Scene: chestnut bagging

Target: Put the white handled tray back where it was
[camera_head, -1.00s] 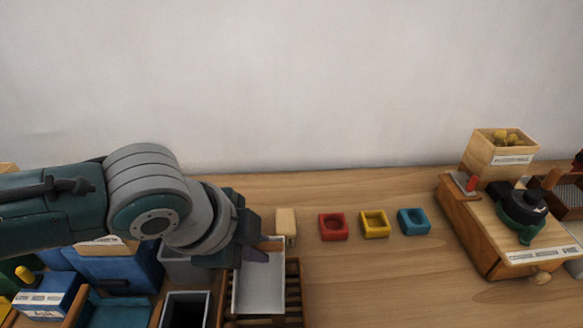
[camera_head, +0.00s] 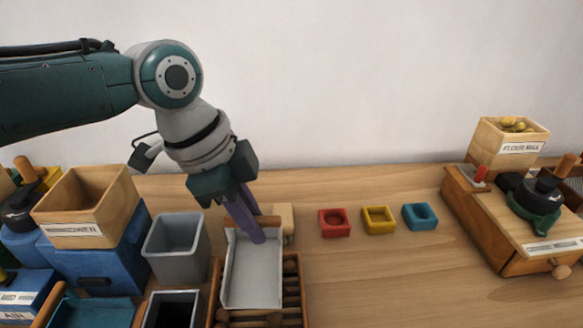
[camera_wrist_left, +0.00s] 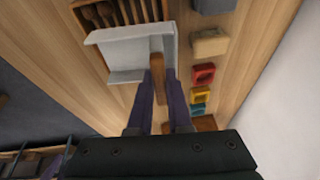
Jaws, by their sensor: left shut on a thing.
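The white handled tray (camera_head: 252,285) is at the lower middle of the head view, over the left part of a slatted wooden rack (camera_head: 292,285). My left gripper (camera_head: 257,238) comes down from above at the tray's far end. Its purple fingers are shut on the tray's brown wooden handle, which shows between them in the left wrist view (camera_wrist_left: 157,78). The white tray (camera_wrist_left: 130,52) there looks empty and lies partly across the rack (camera_wrist_left: 110,14). I cannot tell whether the tray touches the rack.
A grey bin (camera_head: 176,248) and a wooden box (camera_head: 88,207) stand left of the tray. A pale block (camera_head: 285,222) stands close behind the rack. Red (camera_head: 334,224), yellow (camera_head: 378,221) and blue (camera_head: 420,217) square holders sit to its right.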

